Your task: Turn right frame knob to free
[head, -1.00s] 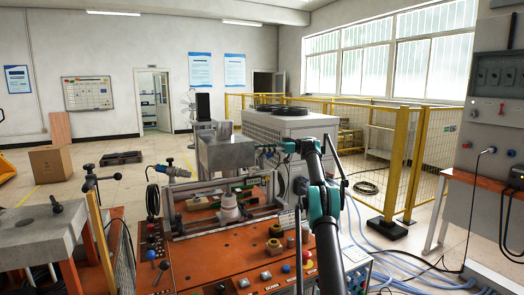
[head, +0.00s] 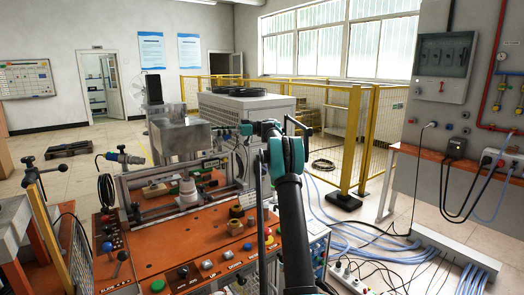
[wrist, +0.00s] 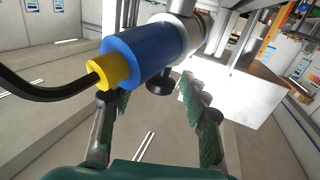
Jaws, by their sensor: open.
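In the wrist view a small dark knob (wrist: 160,82) sits under a blue cylinder (wrist: 150,50) with a yellow end cap and a black cable. My gripper (wrist: 150,92) is open, with one green-padded finger on each side of the knob. I see no clear contact between fingers and knob. In the head view my gripper (head: 246,129) is at the right end of the machine's frame, beside the grey metal box (head: 180,138). The knob cannot be made out there. A similar blue-grey device (head: 125,157) with a cable is on the frame's left side.
The orange control panel (head: 190,255) with buttons and levers lies below the frame. A white cabinet unit (head: 250,112) stands behind. Yellow fencing (head: 350,140) and blue hoses (head: 350,215) are to the right. Open floor shows at left.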

